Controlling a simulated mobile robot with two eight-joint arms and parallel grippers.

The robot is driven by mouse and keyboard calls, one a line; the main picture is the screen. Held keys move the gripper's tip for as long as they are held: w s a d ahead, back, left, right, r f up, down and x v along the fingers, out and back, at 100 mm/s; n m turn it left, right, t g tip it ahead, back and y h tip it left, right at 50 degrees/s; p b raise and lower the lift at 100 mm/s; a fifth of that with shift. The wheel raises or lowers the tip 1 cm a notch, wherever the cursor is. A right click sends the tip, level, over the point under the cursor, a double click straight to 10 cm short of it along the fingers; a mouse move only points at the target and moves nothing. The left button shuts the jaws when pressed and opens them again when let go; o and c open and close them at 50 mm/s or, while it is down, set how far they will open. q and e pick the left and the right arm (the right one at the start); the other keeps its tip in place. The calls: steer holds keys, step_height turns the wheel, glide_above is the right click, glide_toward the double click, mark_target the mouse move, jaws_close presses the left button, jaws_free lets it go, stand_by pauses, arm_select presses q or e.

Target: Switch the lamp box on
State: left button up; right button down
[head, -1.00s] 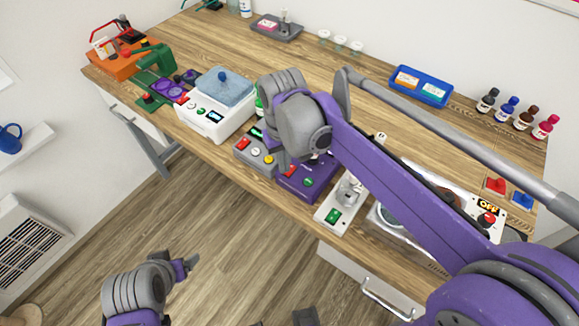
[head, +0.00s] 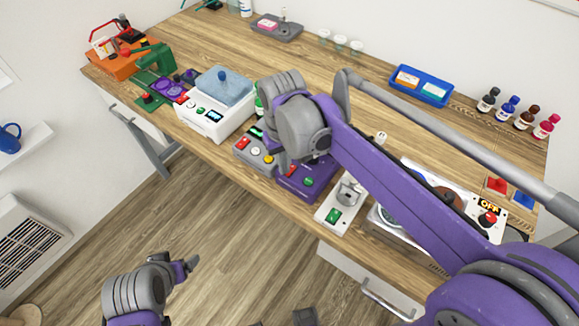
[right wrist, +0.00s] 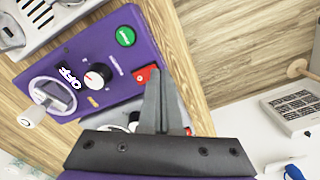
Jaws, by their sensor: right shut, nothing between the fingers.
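A purple box (head: 302,190) stands at the table's front edge; in the right wrist view its face (right wrist: 110,50) has a green button (right wrist: 125,36), a black-and-white knob (right wrist: 97,77), an OFF label and a red switch (right wrist: 145,76). Beside it in the head view is a grey box (head: 258,155) with red, yellow and white controls. I cannot tell which is the lamp box. My right gripper (right wrist: 161,70) is shut and empty, its tips over or beside the red switch and hiding part of it; contact is unclear. My left gripper (head: 190,264) is low, off the table; its fingers are unclear.
A white device with a blue lid (head: 222,87) stands left of the grey box. A white plate with a green button (head: 334,215) lies to the right. Further right is a panel reading OFF with a red knob (head: 487,218). The table's back middle is fairly clear.

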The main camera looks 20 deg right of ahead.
mark_target(285, 176)
arm_select(q)
steer(key=shift+s+f+b, duration=0.1)
steer(key=shift+f+b, duration=0.2)
steer(key=shift+f, duration=0.1)
arm_select(e)
steer(key=shift+f, duration=0.6)
arm_select(q)
steer(key=r+p, duration=0.1)
steer(key=w+r+p, duration=0.1)
steer(key=r, duration=0.1)
steer(key=w+r+p, duration=0.1)
steer(key=r+p, duration=0.1)
steer(key=shift+r, duration=0.25)
arm_select(e)
step_height(285, 176, up, 7)
